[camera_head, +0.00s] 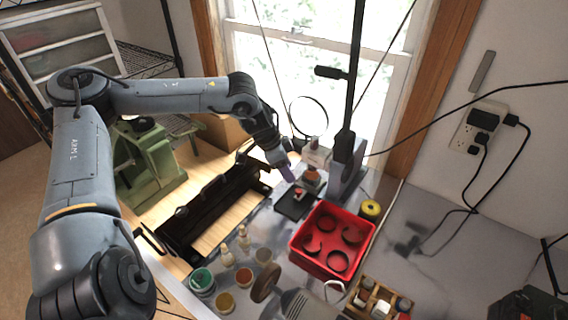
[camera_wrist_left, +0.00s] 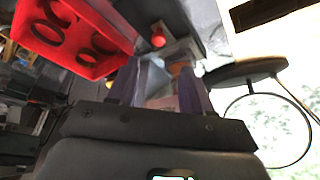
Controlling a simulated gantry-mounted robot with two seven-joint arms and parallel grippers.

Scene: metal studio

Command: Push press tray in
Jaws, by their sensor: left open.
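The press (camera_head: 346,150) stands near the window, with a dark column and a grey base. Its tray looks like the flat dark plate (camera_head: 293,204) in front of the base, extending out onto the table. A small red knob (camera_head: 298,192) sits on it; the knob also shows in the left wrist view (camera_wrist_left: 158,40). My left gripper (camera_head: 288,173) is just behind and left of the plate, pointing down at it. In the left wrist view its two fingers (camera_wrist_left: 160,85) are apart, with the plate beyond their tips. Contact cannot be told. My right gripper is not in view.
A red box (camera_head: 332,241) with round holes stands close to the plate's right. A long black tool (camera_head: 212,209) lies to the left, before a green machine (camera_head: 146,160). Several small jars (camera_head: 225,302) and a yellow spool (camera_head: 370,210) stand nearby.

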